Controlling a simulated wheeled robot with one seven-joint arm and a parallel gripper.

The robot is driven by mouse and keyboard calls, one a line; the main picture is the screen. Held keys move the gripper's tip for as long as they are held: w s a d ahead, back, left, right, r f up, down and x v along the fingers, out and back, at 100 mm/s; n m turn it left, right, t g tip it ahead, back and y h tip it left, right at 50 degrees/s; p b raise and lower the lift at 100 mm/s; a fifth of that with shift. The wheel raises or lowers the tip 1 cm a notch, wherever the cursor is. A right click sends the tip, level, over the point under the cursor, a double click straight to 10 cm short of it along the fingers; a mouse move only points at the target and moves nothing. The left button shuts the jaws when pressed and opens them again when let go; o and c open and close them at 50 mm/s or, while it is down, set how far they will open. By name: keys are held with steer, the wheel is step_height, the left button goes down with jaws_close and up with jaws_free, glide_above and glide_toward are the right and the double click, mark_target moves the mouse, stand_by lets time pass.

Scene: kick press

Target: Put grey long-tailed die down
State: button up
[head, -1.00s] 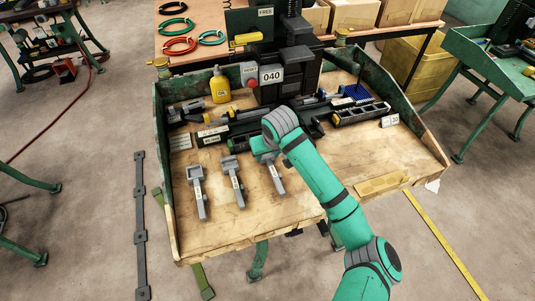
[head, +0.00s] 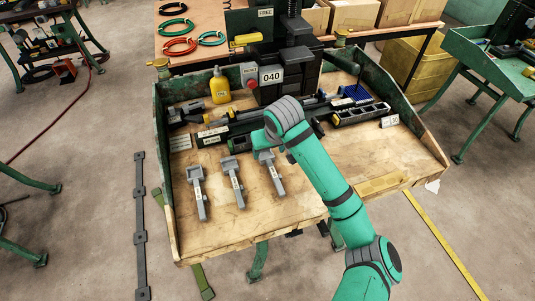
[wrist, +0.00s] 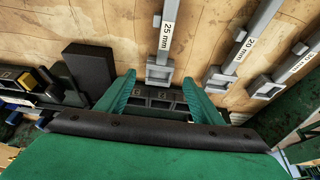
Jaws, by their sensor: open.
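Three grey long-tailed dies lie on the wooden bench top. The right one (head: 271,172) is the die marked 25 mm in the wrist view (wrist: 165,45). The middle die (head: 232,181) is marked 20 mm in the wrist view (wrist: 240,50). My gripper (wrist: 160,88) is open and empty.
The black press (head: 290,75) with sign 040 stands behind the dies. A yellow bottle (head: 220,87) stands at back left. Black tooling (head: 235,125) crosses the bench behind the dies. Green walls (head: 162,150) edge the bench. The wooden front area (head: 240,225) is clear.

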mark_target(272, 169)
steer(key=v, duration=0.7)
stand_by(0.5)
